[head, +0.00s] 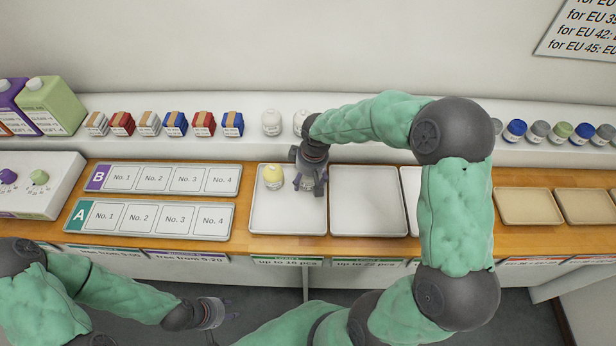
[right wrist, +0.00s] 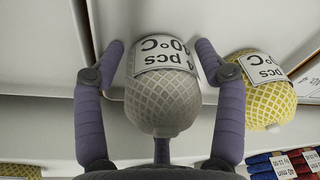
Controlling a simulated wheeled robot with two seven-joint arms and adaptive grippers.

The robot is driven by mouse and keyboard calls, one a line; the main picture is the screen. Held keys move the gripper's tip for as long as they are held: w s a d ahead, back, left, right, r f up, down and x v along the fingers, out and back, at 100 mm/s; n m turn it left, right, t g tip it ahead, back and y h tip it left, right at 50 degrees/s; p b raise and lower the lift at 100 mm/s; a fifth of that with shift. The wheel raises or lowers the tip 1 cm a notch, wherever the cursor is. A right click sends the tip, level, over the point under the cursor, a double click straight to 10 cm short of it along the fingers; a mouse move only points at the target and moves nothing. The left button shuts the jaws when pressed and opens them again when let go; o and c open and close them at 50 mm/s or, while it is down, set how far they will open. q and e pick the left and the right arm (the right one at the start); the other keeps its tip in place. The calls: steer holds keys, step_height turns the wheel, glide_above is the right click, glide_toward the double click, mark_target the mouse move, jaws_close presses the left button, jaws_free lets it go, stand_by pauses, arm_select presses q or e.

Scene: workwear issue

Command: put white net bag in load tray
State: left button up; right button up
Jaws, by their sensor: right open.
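A pale net bag (right wrist: 162,90), greyish white in the shade, stands between the two spread fingers of my right gripper (right wrist: 158,62) in the right wrist view. The fingers are open on either side of it. In the head view my right gripper (head: 311,184) is low over the right part of the leftmost white tray (head: 285,222), hiding most of the bag (head: 303,185). A yellow net bag (head: 273,176) stands in the same tray, left of the gripper. My left gripper (head: 215,314) is low, in front of the counter; its jaw state is unclear.
A second white tray (head: 368,210) to the right is empty. White net bags (head: 271,123) and several small boxes (head: 175,124) stand on the shelf behind. Boards A (head: 150,219) and B (head: 165,180) lie left of the tray. My right arm hides part of a third tray.

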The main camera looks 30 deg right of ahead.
steer(key=r+p, duration=0.1)
steer(key=r, duration=0.3)
steer(key=s+r+p, duration=0.1)
steer(key=r, duration=0.3)
steer(key=r+p, duration=0.1)
steer(key=r, duration=0.3)
steer(key=shift+s+d, duration=0.2)
steer(key=shift+s, duration=0.2)
